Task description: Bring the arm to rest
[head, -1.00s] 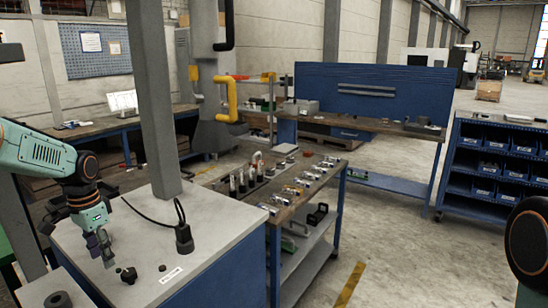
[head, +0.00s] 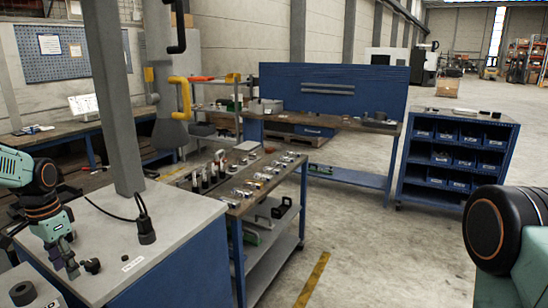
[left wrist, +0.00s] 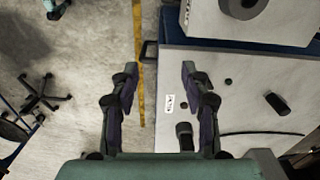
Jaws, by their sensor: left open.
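My left gripper (head: 66,262) is over the near left part of a light-topped blue cabinet (head: 176,222) in the head view. In the left wrist view its two fingers (left wrist: 159,74) stand wide apart with nothing between them. A small black knob (head: 92,266) is on the top just right of the fingers in the head view. A black cable fitting (head: 146,231) stands farther right, beside a grey post (head: 112,100). A white label (left wrist: 170,105) is on the top, right of centre in the wrist view. My right gripper is out of view; only part of my right arm shows.
A bench (head: 245,203) with rows of small parts stands behind the cabinet. A blue-backed workbench (head: 335,95) and a blue bin rack (head: 455,158) are farther back. Open floor (head: 375,240) lies right of the bench. A dark ring-shaped piece (head: 23,293) is at the near left.

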